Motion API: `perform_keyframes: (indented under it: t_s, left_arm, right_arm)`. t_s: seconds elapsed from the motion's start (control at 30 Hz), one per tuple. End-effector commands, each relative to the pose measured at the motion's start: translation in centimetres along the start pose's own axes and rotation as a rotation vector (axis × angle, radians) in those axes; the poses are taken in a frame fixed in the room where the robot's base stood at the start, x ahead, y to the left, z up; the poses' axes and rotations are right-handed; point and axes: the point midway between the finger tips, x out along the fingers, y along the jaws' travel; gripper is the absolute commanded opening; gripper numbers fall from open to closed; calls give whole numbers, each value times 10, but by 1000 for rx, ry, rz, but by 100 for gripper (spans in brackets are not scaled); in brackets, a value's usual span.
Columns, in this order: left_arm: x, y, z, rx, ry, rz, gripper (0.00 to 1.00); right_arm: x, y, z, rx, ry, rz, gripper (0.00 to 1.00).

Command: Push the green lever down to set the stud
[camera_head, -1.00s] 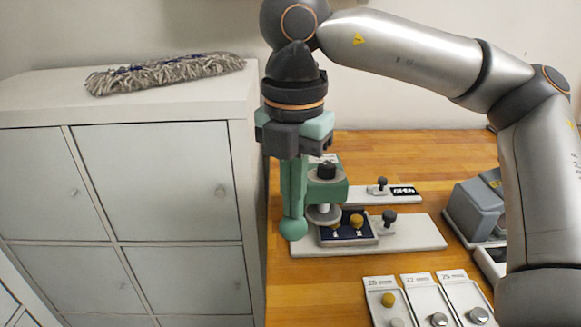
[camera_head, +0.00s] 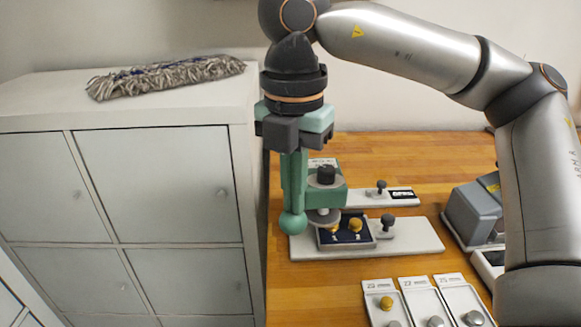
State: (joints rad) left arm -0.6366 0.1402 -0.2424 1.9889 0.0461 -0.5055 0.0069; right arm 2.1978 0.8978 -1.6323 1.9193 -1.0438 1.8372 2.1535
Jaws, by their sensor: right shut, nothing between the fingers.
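The green lever (camera_head: 292,190) ends in a round ball at its lower, near end. It stands at the left of the green press head (camera_head: 330,193). My right gripper (camera_head: 298,141) is shut and empty, pointing down right over the lever's upper part, which it hides. I cannot tell whether they touch. The press stands on a pale base plate (camera_head: 410,240). A dark blue piece (camera_head: 345,238) with gold studs (camera_head: 355,225) lies in a grey holder on this plate, partly under the round press foot (camera_head: 323,217). My left gripper is not in view.
A second pale plate (camera_head: 360,198) with a black knob lies behind. Numbered trays (camera_head: 376,292) with gold and silver studs stand in front. A grey device (camera_head: 473,212) is at the right. A white cabinet (camera_head: 155,185) bearing a grey mop head (camera_head: 165,75) stands left.

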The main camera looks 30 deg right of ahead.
Motion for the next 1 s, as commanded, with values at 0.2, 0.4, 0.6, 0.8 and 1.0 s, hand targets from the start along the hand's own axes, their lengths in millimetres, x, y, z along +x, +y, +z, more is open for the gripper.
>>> perform_keyframes:
  t_s: [0.2, 0.4, 0.6, 0.8, 1.0]
  left_arm:
    - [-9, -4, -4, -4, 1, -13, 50]
    - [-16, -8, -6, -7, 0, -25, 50]
    - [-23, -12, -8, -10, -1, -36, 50]
    - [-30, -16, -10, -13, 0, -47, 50]
    - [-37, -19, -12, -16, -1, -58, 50]
  right_arm:
    - [-19, 0, 0, -1, 1, 3, 0]
    - [-34, 0, 0, 0, 1, 3, 0]
    - [-48, 0, 0, 1, 1, 5, 0]
    - [-62, 0, 0, 1, 0, 4, 0]
    - [-77, 0, 0, 1, 1, 6, 0]
